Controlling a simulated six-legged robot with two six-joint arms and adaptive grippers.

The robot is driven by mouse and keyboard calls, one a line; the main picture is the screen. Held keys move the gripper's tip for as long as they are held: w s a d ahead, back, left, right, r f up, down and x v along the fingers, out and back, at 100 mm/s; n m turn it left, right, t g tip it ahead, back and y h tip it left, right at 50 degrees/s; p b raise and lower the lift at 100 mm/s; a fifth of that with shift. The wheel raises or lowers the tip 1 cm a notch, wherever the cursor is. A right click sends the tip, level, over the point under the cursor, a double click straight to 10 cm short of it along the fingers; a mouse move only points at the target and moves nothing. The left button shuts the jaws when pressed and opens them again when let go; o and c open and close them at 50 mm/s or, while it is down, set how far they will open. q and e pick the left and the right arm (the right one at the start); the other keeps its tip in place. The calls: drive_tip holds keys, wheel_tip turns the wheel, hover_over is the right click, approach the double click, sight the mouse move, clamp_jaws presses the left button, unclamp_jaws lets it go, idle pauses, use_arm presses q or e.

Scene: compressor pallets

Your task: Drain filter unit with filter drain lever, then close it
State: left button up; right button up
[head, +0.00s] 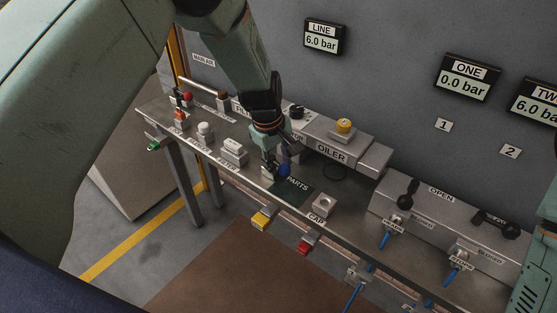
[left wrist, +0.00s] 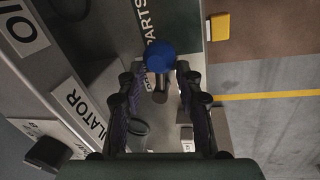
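A blue ball-topped piece with a short metal stem (left wrist: 160,57) shows between and just beyond my left fingertips in the left wrist view. My left gripper (head: 277,158) is over the bench at the mat's back left corner. Its fingers (left wrist: 156,75) are apart, with gaps on both sides of the ball. I cannot tell whether this piece is the filter drain lever. A labelled unit (head: 240,107) behind my left arm is partly hidden, so I cannot confirm it is the filter. My right gripper is out of view.
The OILER unit (head: 333,150) with a yellow knob (head: 344,126) stands behind the mat (head: 292,190). A cap block (head: 324,205) is right of the mat. Black-handled valves (head: 403,194) stand farther right. Yellow (head: 261,219) and red (head: 308,243) pieces hang at the front edge.

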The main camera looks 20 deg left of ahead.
use_arm(q)
drive_tip(key=shift+w+a+f, duration=0.2)
drive_tip(key=shift+a, duration=0.1)
drive_tip(key=c, duration=0.4)
drive_tip(key=shift+d, duration=0.1)
clamp_jaws()
drive_tip(key=shift+s, duration=0.1)
drive_tip(key=m, duration=0.2)
drive_tip(key=m+p, duration=0.1)
drive_tip(key=shift+s+a+h, duration=0.25)
drive_tip(key=shift+a+h, duration=0.05)
drive_tip(key=m, duration=0.2)
drive_tip(key=m+g, duration=0.1)
drive_tip(key=shift+s+a+m, duration=0.2)
drive_tip(key=shift+a+m, duration=0.15)
drive_tip(key=shift+m, duration=0.05)
drive_tip(key=m, duration=0.3)
drive_tip(key=shift+a+m+g, duration=0.3)
drive_tip(key=shift+a+g, duration=0.1)
drive_tip(key=shift+a+m+g, duration=0.2)
drive_tip(key=shift+a+m, duration=0.1)
drive_tip(key=shift+m, duration=0.95)
drive_tip(key=shift+a+m+g, duration=0.2)
drive_tip(key=shift+a+m, duration=0.05)
drive_tip(key=shift+m, duration=1)
